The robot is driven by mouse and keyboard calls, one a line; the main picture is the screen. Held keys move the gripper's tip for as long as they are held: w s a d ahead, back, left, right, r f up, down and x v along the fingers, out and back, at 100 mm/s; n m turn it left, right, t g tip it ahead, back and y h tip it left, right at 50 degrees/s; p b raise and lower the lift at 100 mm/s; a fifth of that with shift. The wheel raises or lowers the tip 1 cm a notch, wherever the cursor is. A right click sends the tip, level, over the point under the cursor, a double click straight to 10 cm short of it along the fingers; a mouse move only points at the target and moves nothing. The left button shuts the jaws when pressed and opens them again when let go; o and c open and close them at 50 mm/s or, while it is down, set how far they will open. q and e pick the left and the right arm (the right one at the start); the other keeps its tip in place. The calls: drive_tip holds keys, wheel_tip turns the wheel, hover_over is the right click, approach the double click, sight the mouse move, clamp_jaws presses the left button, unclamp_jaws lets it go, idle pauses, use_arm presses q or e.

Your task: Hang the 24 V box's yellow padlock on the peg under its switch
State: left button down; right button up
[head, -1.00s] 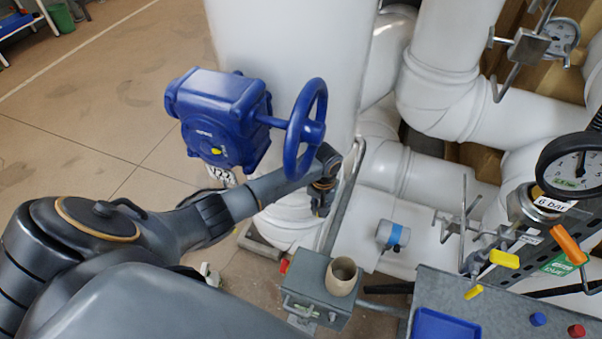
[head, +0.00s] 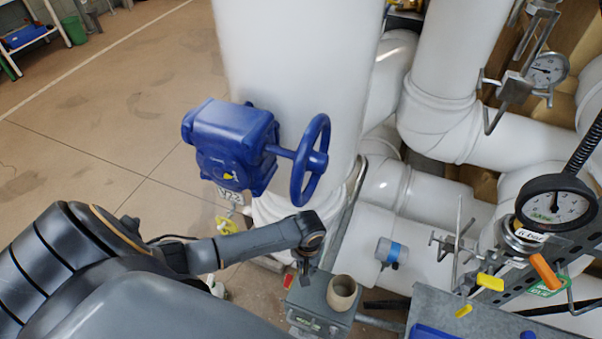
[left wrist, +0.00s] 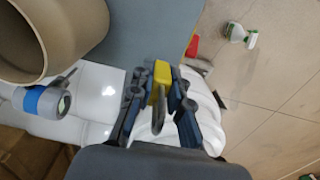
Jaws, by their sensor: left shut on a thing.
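My left gripper (head: 304,283) points down just beside the grey box with the beige cup on top. In the left wrist view my left gripper (left wrist: 160,82) is shut on a yellow padlock (left wrist: 162,73), whose grey shackle lies between the fingers. The grey box (head: 318,305) has a red part (head: 288,282) on its left side, perhaps its switch. The box (left wrist: 150,30) and the red part (left wrist: 192,46) also show in the wrist view, ahead of the fingertips. I cannot make out the peg or a 24 V label. My right gripper is not in view.
The beige cup (head: 342,292) stands on the box. A blue handwheel valve (head: 232,150) is above my left forearm. A blue-banded cylinder (head: 390,252) and a grey bench (head: 455,310) lie to the right. A spray bottle (left wrist: 240,34) is on the floor.

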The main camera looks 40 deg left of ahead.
sight(301, 289)
use_arm(q)
drive_tip(key=shift+s+d, duration=0.15)
drive_tip(key=shift+s, duration=0.55)
drive_tip(key=shift+s+d+r+p, duration=0.15)
drive_tip(key=shift+s+p, duration=0.25)
drive_tip(key=shift+s, duration=0.2)
drive_tip(key=shift+s+d+f+p, duration=0.15)
drive_tip(key=shift+s+p, duration=0.2)
drive_tip(key=shift+s, duration=0.25)
drive_tip(key=shift+s+d+f+p, duration=0.15)
drive_tip(key=shift+f+p, duration=0.15)
drive_tip(key=shift+f, duration=0.35)
drive_tip(key=shift+s+a+f+p, duration=0.15)
drive_tip(key=shift+f+p, duration=0.1)
drive_tip(key=shift+f, duration=0.35)
drive_tip(key=shift+w+f, duration=0.1)
drive_tip(key=shift+f, duration=0.25)
drive_tip(key=shift+f, duration=0.2)
drive_tip(key=c, duration=1.3)
unclamp_jaws()
